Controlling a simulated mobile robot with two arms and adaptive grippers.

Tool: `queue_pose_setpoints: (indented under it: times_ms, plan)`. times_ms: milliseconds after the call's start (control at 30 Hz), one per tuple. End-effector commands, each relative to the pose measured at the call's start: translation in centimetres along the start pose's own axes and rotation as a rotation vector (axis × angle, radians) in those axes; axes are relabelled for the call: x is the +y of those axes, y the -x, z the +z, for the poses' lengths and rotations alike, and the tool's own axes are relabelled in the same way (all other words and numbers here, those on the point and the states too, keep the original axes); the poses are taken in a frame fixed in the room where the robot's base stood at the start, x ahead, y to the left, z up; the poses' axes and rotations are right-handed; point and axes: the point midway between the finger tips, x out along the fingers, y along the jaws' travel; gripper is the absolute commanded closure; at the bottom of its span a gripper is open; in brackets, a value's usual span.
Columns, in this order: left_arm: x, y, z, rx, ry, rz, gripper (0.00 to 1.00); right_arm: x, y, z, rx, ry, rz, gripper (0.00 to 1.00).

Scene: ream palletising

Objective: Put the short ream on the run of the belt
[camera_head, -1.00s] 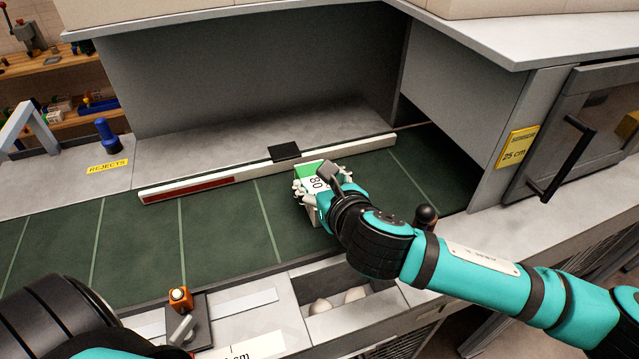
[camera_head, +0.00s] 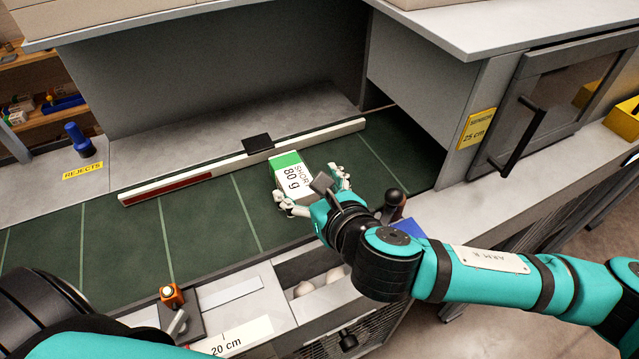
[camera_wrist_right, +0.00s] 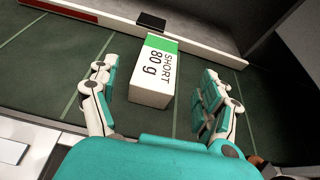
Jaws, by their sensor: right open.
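The short ream (camera_head: 290,176) is a white block with a green end, marked "SHORT 80 g". It lies on the dark green belt (camera_head: 205,225), close to the white rail (camera_head: 320,137). The ream also shows in the right wrist view (camera_wrist_right: 155,75). My right gripper (camera_head: 312,188) is open behind its near end. In the wrist view the fingers (camera_wrist_right: 165,95) are spread on both sides, apart from the ream. My left arm shows at the lower left of the head view, but its gripper is out of view.
A white rail with a red strip (camera_head: 168,188) and a black pad (camera_head: 258,143) run along the belt's far side. An orange-topped lever (camera_head: 172,296) and a bin with pale round things (camera_head: 318,284) stand at the near edge. A grey housing covers the belt's right end.

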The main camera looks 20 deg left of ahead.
Motion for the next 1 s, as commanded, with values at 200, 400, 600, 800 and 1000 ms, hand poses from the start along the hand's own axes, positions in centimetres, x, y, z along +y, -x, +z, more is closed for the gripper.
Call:
queue_pose_setpoints:
  times_ms: [200,400,600,800,1000]
  plan:
    - [0.0,1.9,-0.1,0.0,0.0,0.0,0.6,0.0,3.7,0.2,0.0,0.0,0.0,0.2]
    - [-0.1,2.1,-0.2,0.0,0.0,0.0,0.6,0.0,4.6,0.0,0.001,-0.001,0.0,0.2]
    - [-0.1,2.0,-0.2,0.0,0.001,0.0,0.6,0.0,4.6,-0.1,0.0,0.0,0.0,0.2]
    - [-0.1,2.0,-0.2,0.0,0.001,0.0,0.6,0.0,4.6,-0.1,0.0,0.0,0.0,0.2]
    - [-0.1,2.0,-0.2,0.001,0.001,-0.001,0.6,0.0,4.6,0.0,0.0,0.0,0.0,0.2]
